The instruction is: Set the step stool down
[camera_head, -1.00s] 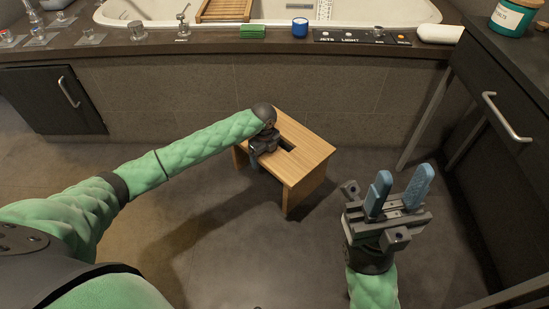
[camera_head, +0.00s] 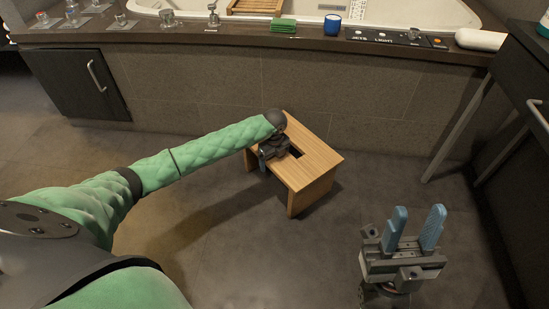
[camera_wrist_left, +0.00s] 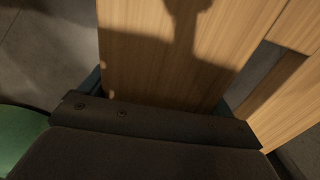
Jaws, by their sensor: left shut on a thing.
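The wooden step stool (camera_head: 315,162) stands upright in front of the tub surround in the head view, with a dark slot in its top. I cannot tell whether its legs touch the floor. In the left wrist view the stool's wooden top (camera_wrist_left: 185,60) fills the middle, close to the gripper body. My right gripper (camera_head: 415,229) is open and empty, with blue fingers pointing up, to the right of the stool and apart from it.
The tub deck (camera_head: 245,42) runs along the back, with a green cloth (camera_head: 284,26) and blue cup (camera_head: 331,24). A dark cabinet with a handle (camera_head: 97,77) is at left. A vanity leg (camera_head: 455,130) stands at right. The tiled floor (camera_head: 250,250) in front is clear.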

